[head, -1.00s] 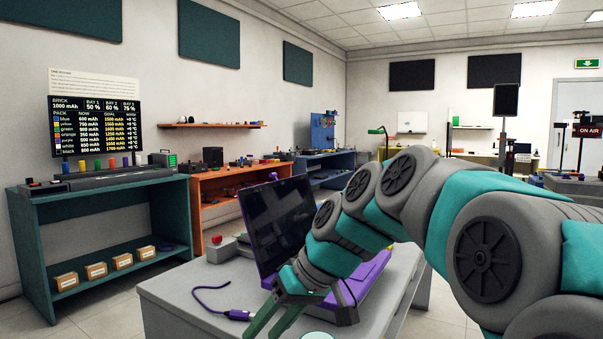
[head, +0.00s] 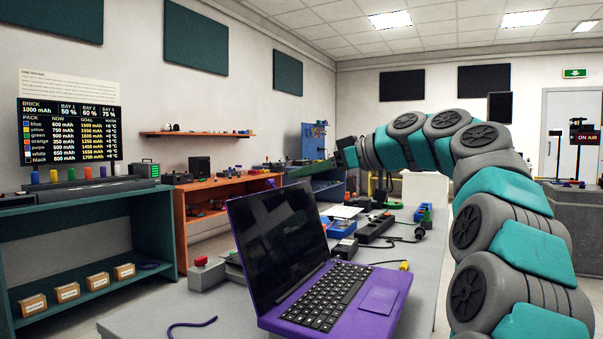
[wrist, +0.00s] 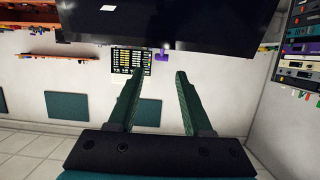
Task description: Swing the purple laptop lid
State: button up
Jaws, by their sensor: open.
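The purple laptop stands open on the grey table. Its purple base (head: 372,318) with black keys lies flat in the head view. Its lid (head: 281,243) stands up with the dark screen facing the keys, leaning back a little. A purple tab (head: 272,183) shows at the lid's top edge.
A red-topped grey box (head: 202,273) sits left of the lid. Behind the laptop are a blue bin (head: 337,228), a black power strip (head: 374,228) and cables. A purple cable (head: 192,326) lies at the table's front left. Space above the keyboard is clear.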

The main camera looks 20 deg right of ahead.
aim_at(273, 182)
jog(key=p+x, duration=0.1)
jog(key=x, duration=0.6)
jog(key=shift+w+a+f, duration=0.1)
jog(key=shift+w+a, duration=0.15)
jog(key=shift+a, duration=0.1)
jog(key=shift+s+d, duration=0.1)
grip_shut()
